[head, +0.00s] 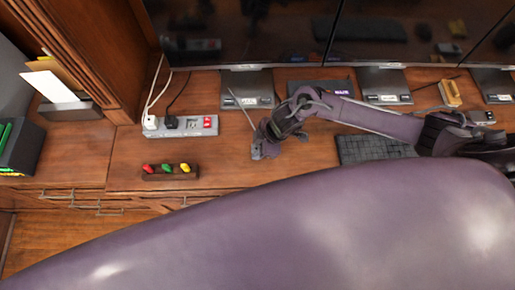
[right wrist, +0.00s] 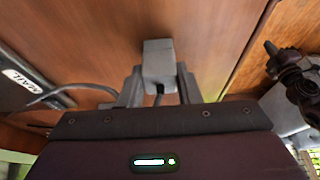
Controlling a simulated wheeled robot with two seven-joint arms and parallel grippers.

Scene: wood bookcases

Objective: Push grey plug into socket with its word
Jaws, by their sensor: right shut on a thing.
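My right gripper (head: 266,146) is above the desk, right of the power strip. In the right wrist view its two fingers (right wrist: 159,88) are shut on a grey plug (right wrist: 158,62), with wood beyond it. In the head view the plug is too small to make out clearly at the gripper. The white power strip (head: 154,131) lies on the desk with a black plug (head: 171,122), a white plug (head: 150,121), an outlet face and red parts. A dark plate labelled MAIL (right wrist: 25,78) shows in the right wrist view. My left gripper is not in view.
A dark holder (head: 170,176) with red, green and yellow pieces stands in front of the strip. Monitors on labelled stands (head: 246,84) line the back. A keyboard (head: 375,148) lies to the right. Bare desk separates the gripper from the strip.

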